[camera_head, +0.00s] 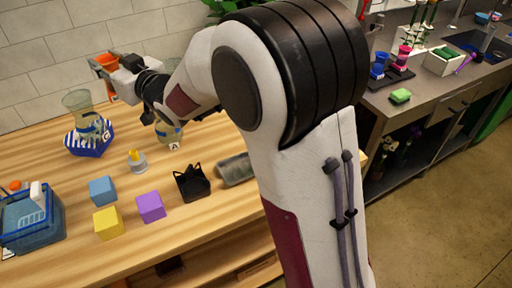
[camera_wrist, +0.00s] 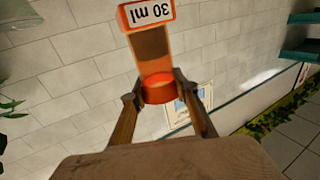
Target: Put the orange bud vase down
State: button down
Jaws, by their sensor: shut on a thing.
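The orange bud vase shows in the head view (camera_head: 107,61) at the upper left, against the tiled wall and above the wooden table (camera_head: 150,235). In the wrist view the vase (camera_wrist: 155,50) has an orange rim, a brownish see-through middle and an upside-down "30 ml" label. My gripper (camera_head: 104,66) is shut on it. In the wrist view both fingers of my gripper (camera_wrist: 162,86) press on the orange band at its near end. The vase is held clear of the table. My arm covers part of the table's right side.
Another clear vessel marked "A" (camera_head: 171,133) stands partly behind my arm. Blue (camera_head: 102,190), yellow (camera_head: 107,222) and purple (camera_head: 150,207) cubes, a black holder (camera_head: 192,183) and a blue basket (camera_head: 38,235) occupy the front.

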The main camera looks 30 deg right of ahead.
jog(key=s+d+f, duration=0.1)
jog(key=s+d, duration=0.1)
jog(key=d, duration=1.1)
jog(key=s+d+f, duration=0.1)
jog(key=s+d, duration=0.1)
jog(key=d, duration=1)
jog(key=s+d+f, duration=0.3)
jog(key=s+d, duration=0.5)
jog(key=d, duration=0.1)
jog(key=s+d+f, duration=0.3)
jog(key=s+d, duration=0.5)
jog(key=shift+h, duration=0.3)
jog(key=shift+w+f, duration=0.15)
jog(key=shift+f, duration=0.9)
jog(key=shift+w+f, duration=0.1)
jog(key=shift+f, duration=0.95)
notch_tip(320, 180, down, 6)
jog(key=shift+f, duration=0.2)
jog(key=shift+f, duration=1.8)
